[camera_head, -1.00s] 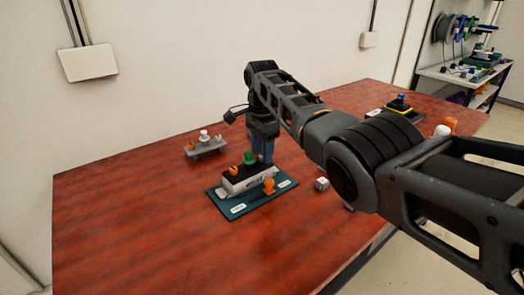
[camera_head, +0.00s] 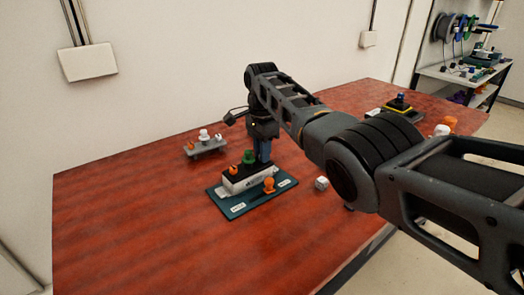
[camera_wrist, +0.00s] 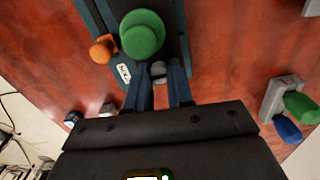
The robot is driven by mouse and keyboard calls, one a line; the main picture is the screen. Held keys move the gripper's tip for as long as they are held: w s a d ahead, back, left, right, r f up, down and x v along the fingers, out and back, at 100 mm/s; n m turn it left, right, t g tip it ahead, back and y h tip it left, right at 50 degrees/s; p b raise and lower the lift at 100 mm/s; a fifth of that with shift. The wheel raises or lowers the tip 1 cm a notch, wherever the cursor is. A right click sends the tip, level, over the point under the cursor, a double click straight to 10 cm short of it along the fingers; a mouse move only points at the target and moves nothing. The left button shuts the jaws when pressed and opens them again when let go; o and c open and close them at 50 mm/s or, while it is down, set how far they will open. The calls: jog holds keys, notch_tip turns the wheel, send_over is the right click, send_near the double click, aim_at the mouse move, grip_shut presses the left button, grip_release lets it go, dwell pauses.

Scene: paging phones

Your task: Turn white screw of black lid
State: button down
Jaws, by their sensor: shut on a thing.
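The black lid (camera_head: 240,173) sits on a white box (camera_head: 251,183) on a teal base plate (camera_head: 237,205). A green knob (camera_head: 248,157) and an orange knob (camera_head: 234,169) stand up from the lid. The green knob also shows large in the wrist view (camera_wrist: 142,34). My gripper (camera_head: 262,160) points down at the lid's far right end. In the wrist view my gripper (camera_wrist: 166,74) has its blue fingers shut on the white screw (camera_wrist: 158,69), which looks greyish and is partly hidden. In the head view the screw is hidden behind the fingers.
An orange knob (camera_head: 269,184) stands on the base plate in front of the box. A grey stand (camera_head: 206,148) with several small knobs is at the back. A small white cube (camera_head: 321,183) lies right of the plate. The red table (camera_head: 130,220) is clear at left.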

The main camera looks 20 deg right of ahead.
jog(key=n, duration=0.4)
jog(key=shift+p, duration=0.4)
jog(key=c, duration=1)
grip_release()
notch_tip(320, 180, up, 7)
jog(key=shift+r, duration=0.35)
